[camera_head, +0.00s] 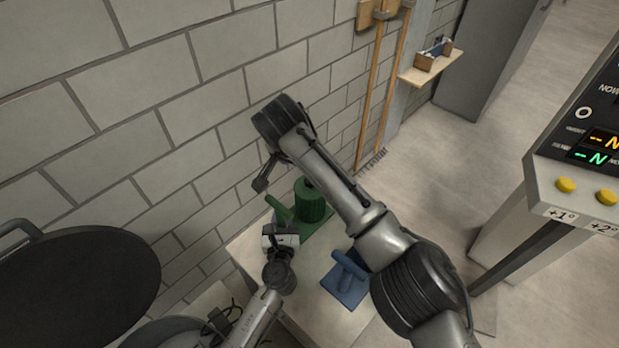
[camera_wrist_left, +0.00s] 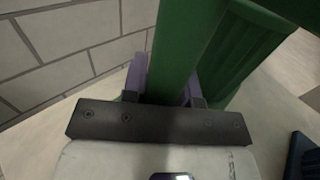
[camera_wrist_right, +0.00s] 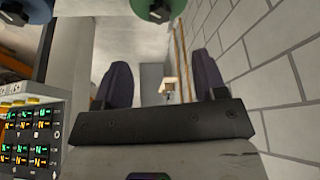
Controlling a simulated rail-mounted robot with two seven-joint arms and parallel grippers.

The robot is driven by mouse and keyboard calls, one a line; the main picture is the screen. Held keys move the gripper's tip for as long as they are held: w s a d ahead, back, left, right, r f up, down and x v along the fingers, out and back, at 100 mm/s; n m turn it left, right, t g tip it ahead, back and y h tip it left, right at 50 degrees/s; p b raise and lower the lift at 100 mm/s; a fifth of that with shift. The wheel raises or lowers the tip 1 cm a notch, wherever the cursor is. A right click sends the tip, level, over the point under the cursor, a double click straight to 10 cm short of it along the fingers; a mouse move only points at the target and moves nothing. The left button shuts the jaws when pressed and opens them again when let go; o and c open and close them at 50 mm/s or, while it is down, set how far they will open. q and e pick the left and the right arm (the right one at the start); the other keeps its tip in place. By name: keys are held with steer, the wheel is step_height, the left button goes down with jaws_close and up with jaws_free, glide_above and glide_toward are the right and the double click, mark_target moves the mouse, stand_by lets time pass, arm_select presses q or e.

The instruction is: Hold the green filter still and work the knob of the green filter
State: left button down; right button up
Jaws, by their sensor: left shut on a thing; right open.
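The green filter (camera_head: 312,203), with a ribbed round body and a slanting green handle (camera_head: 279,209), stands on the pale table near the brick wall in the head view. My left gripper (camera_head: 281,226) is shut on the handle. In the left wrist view the handle (camera_wrist_left: 188,50) passes between its purple fingers, with the ribbed body (camera_wrist_left: 242,55) to the right. My right gripper (camera_wrist_right: 163,85) is open and empty in the right wrist view. A green round part (camera_wrist_right: 152,8) shows at that view's top edge, beyond the fingers; I cannot tell whether it is the knob.
The brick wall (camera_head: 140,100) rises close behind. A console with yellow buttons (camera_head: 566,185) stands at the right. A small wall shelf (camera_head: 428,70) is farther back.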

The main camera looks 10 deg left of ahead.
steer(key=x, duration=1.1)
steer(key=shift+w+f, duration=0.2)
steer(key=shift+f, duration=0.1)
steer(key=shift+c, duration=0.2)
steer(key=c, duration=0.9)
